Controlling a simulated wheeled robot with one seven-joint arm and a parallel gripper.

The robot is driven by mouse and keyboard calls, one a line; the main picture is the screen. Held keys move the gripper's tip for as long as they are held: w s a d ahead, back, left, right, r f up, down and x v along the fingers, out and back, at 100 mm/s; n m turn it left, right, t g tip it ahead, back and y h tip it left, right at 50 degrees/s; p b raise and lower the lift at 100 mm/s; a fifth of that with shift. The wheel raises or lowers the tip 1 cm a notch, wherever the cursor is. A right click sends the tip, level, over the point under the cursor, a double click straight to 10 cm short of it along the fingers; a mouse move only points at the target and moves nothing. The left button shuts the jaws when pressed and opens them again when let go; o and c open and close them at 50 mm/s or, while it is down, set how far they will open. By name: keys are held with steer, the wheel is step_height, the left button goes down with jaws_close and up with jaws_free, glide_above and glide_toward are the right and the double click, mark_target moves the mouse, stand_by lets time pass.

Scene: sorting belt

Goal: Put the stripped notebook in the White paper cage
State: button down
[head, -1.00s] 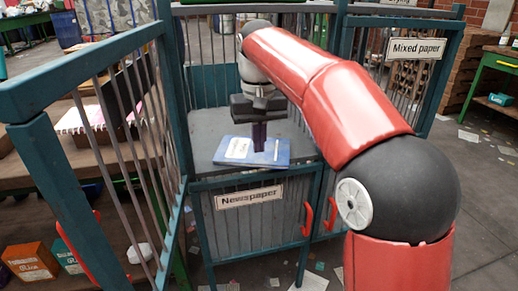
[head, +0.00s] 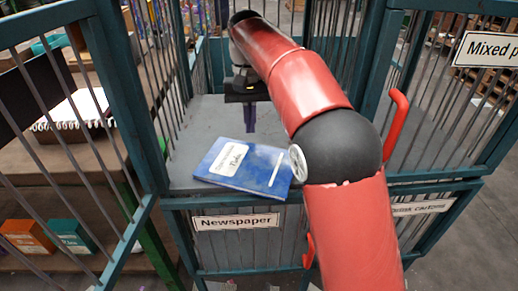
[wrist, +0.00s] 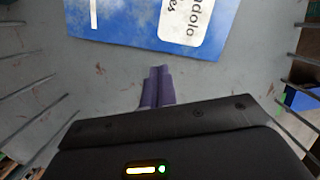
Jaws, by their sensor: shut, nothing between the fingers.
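A blue notebook (head: 243,166) with a white label and a pale stripe lies flat on the grey floor of the cage with the Newspaper sign (head: 235,222). In the wrist view the notebook (wrist: 135,22) shows at the top, cut off by the frame. My gripper (head: 250,128) is shut and empty, beyond the notebook inside the same cage. Its purple fingers (wrist: 157,86) point at the bare floor, apart from the notebook. No White paper sign is readable in view.
The cage has teal posts and grey bars around my arm. A Mixed paper sign (head: 493,48) hangs at right, above a partly hidden cartons sign (head: 424,207). A spiral pad (head: 75,110) and orange (head: 27,237) and teal (head: 72,236) boxes are on shelves at left.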

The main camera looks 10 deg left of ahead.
mark_target(254, 167)
steer(key=s+d, duration=0.1)
steer(key=s, duration=0.2)
steer(key=s+d+b, duration=0.1)
steer(key=s, duration=0.3)
steer(key=s+f+b, duration=0.1)
steer(key=s, duration=0.2)
steer(key=shift+s+d, duration=0.25)
steer(key=shift+d, duration=0.15)
steer(key=shift+f, duration=0.4)
steer(key=shift+f, duration=0.1)
